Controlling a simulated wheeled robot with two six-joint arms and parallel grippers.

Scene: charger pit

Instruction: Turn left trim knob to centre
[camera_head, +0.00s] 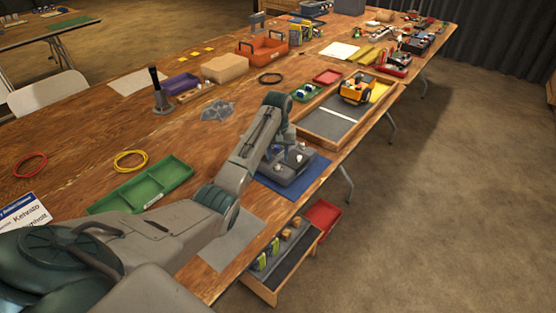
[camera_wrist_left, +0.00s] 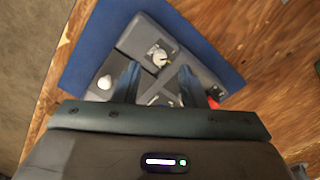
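A dark grey control box (camera_head: 290,173) sits on a blue mat (camera_head: 317,172) at the table's near edge; the box (camera_wrist_left: 132,36) and mat (camera_wrist_left: 88,50) also show in the left wrist view. On the box, a round dial with a pale pointer (camera_wrist_left: 158,56) lies ahead of my fingers. A white knob (camera_wrist_left: 104,82) is left of them, and another small pale part shows at right, partly hidden. I cannot tell which is the left trim knob. My left gripper (camera_wrist_left: 159,84) is open above the box, its fingers apart with nothing seen between them; in the head view it (camera_head: 287,152) hides part of the box.
A green tray (camera_head: 150,188) lies left of my left arm. A wooden-framed board (camera_head: 325,128) with a yellow toy truck (camera_head: 357,88) is beyond the box. A wooden bin (camera_head: 262,287) and red bin (camera_head: 323,217) sit below the table edge.

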